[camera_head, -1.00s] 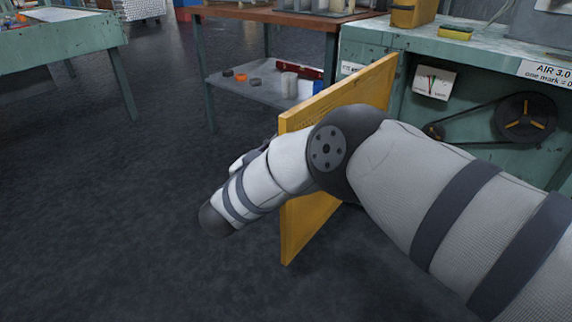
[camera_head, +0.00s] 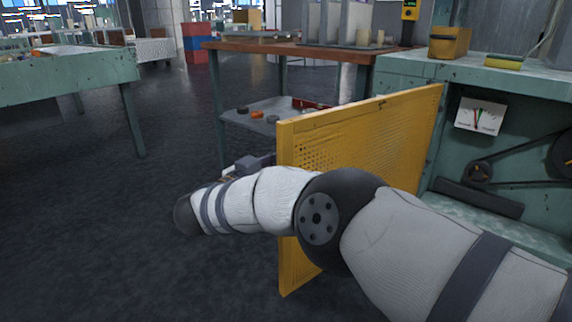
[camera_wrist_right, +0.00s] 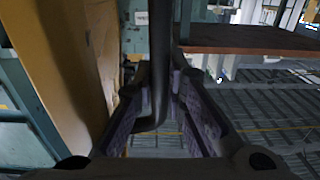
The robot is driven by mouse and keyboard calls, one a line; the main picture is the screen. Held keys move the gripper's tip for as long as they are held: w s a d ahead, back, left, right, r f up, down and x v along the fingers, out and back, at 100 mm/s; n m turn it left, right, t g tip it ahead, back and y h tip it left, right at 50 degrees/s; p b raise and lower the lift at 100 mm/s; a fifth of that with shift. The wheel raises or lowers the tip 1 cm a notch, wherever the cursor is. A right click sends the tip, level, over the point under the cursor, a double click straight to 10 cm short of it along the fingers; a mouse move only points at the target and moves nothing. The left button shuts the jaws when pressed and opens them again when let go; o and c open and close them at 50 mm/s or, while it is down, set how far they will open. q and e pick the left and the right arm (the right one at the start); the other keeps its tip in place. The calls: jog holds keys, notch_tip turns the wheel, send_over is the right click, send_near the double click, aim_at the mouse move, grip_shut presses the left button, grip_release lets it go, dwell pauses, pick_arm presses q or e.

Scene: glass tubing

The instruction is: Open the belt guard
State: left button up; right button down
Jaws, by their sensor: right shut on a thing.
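The belt guard (camera_head: 370,140) is a yellow perforated panel. In the head view it stands swung out from the green machine bench, its far edge at the bench opening and its free edge towards me. My right arm crosses in front of its lower part. My right gripper (camera_wrist_right: 157,82) is shut on a dark bar-shaped handle (camera_wrist_right: 159,35) in the wrist view, with the guard's yellow face (camera_wrist_right: 60,60) just left of it. In the head view the fingers are mostly hidden behind the arm. My left gripper is not in view.
The bench opening shows a belt and a pulley (camera_head: 480,171), with a gauge (camera_head: 480,116) above. A wooden-topped table (camera_head: 290,47) with a lower shelf (camera_head: 255,118) stands behind the guard. A green table (camera_head: 65,70) is at left. The floor between is clear.

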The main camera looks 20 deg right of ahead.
jog(key=shift+w+r, duration=0.1)
jog(key=c, duration=1.6)
grip_release()
jog(key=v, duration=0.7)
jog(key=shift+a, duration=0.25)
jog(key=shift+a, duration=0.1)
